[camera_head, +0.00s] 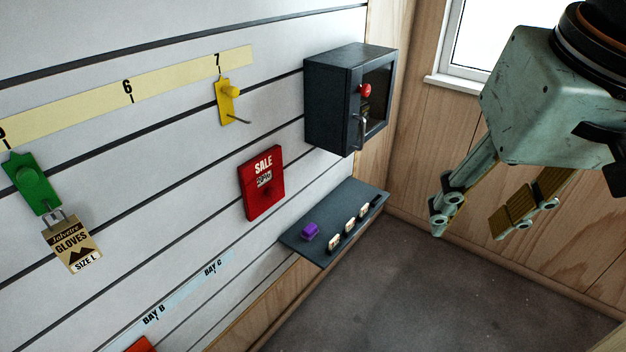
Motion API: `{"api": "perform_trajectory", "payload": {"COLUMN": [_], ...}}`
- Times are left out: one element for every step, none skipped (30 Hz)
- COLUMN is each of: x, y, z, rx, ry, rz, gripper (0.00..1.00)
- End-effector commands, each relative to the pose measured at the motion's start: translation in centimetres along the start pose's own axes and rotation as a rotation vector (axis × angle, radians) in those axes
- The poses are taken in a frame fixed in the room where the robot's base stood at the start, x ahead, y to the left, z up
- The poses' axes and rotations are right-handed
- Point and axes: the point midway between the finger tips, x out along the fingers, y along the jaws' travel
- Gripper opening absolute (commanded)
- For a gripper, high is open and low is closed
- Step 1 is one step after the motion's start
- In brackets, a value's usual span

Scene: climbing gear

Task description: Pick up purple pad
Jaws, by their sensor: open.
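My gripper (472,228) is at the upper right of the view, to the right of the shelf and well apart from the pad. Its two fingers are spread and nothing shows between them. The pad is in plain view with nothing in front of it.
A red sale sign (262,190) hangs left of the shelf. A yellow hook (228,103) and a glove package (72,246) hang further left. The floor (420,300) is clear.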

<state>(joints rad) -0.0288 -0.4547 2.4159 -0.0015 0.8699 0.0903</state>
Motion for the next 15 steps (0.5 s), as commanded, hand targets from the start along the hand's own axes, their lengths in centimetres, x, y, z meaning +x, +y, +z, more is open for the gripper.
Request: {"api": "perform_trajectory", "payload": {"x": [0.1, 0.2, 0.3, 0.5, 0.6, 0.7, 0.8, 1.0, 1.2, 1.3, 1.5, 1.7, 1.8, 2.1, 2.3], "y": [-0.2, -0.3, -0.5, -0.6, -0.8, -0.9, -1.1, -1.2, -1.4, -1.5, -1.6, -1.8, -2.0, -2.1, -2.3], "z": [-0.9, -1.4, -2.1, -2.6, -3.1, -3.8, -4.3, -4.8, -5.5, -6.0, -6.5, -7.1, -7.6, -8.1, -8.7], "rx": [0.007, 0.011, 0.017, 0.022, 0.027, 0.033, 0.037, 0.042, 0.049, 0.054, 0.058, 0.065, 0.070, 0.075, 0.080], "ry": [-0.008, -0.010, -0.013, -0.016, -0.019, -0.023, -0.024, -0.026, -0.030, -0.032, -0.035, -0.038, -0.040, -0.044, -0.047], "rz": [-0.001, -0.001, -0.002, -0.002, -0.002, -0.003, -0.003, -0.003, -0.003, -0.003, -0.004, -0.004, -0.004, -0.004, -0.004], "gripper": [0.41, 0.41, 0.41, 0.41, 0.41, 0.41, 0.41, 0.41, 0.41, 0.41, 0.41, 0.41, 0.41, 0.41, 0.41]}}
